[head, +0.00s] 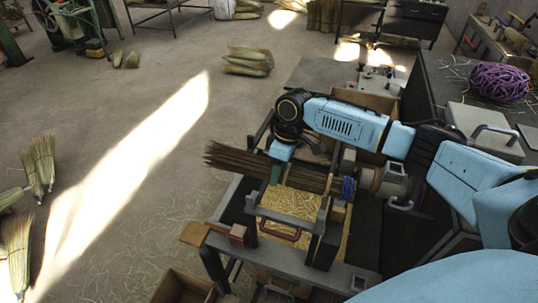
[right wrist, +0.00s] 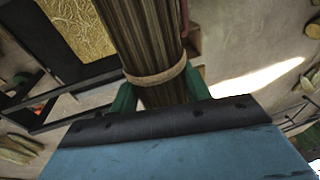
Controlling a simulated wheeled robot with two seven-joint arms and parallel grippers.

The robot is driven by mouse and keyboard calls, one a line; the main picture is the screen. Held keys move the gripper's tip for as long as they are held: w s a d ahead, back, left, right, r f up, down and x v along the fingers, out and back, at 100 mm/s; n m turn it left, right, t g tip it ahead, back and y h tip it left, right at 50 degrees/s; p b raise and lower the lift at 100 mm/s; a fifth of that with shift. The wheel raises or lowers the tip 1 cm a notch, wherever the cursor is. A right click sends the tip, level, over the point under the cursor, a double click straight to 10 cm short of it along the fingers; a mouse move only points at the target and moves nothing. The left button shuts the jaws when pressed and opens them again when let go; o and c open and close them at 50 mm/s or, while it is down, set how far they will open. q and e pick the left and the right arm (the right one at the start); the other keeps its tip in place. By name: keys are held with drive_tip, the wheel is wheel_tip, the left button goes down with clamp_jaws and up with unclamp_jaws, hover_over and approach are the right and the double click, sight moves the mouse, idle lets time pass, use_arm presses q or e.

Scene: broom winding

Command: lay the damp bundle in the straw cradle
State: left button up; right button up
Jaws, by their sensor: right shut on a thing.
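The damp bundle (head: 232,160), a long brown sheaf of stalks, lies roughly level across the upper part of the work stand in the head view. My right gripper (head: 275,173) is shut on it from above; one green finger shows there. In the right wrist view the bundle (right wrist: 143,35) runs between both green fingers (right wrist: 160,95), beside a tan tie band. The straw cradle (head: 290,203) is a dark frame with yellow straw in it, just below the bundle in the head view. Whether the bundle touches it is unclear. My left gripper is out of view.
A blue-wound metal spindle (head: 348,188) stands at the bundle's right end. A red handle (head: 280,235) crosses the cradle's front. A purple coil (head: 500,82) lies on the bench at right. Straw bundles (head: 248,62) lie on the floor, which is mostly open at left.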

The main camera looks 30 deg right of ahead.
drive_tip(key=shift+s+f+b, duration=0.15)
drive_tip(key=shift+s+b, duration=0.2)
drive_tip(key=shift+s, duration=0.05)
drive_tip(key=shift+s+f+b, duration=0.15)
drive_tip(key=shift+f+b, duration=0.15)
drive_tip(key=shift+b, duration=0.05)
drive_tip(key=d+b+x, duration=0.1)
drive_tip(key=b+x, duration=0.5)
drive_tip(key=x, duration=0.2)
drive_tip(key=shift+w+d+f, duration=0.25)
drive_tip(key=shift+w+d, duration=0.05)
drive_tip(key=shift+d, duration=0.05)
drive_tip(key=o, duration=1.1)
drive_tip(key=b+v, duration=0.1)
drive_tip(key=v, duration=1.2)
drive_tip(key=shift+s+r, duration=0.1)
drive_tip(key=shift+r, duration=0.15)
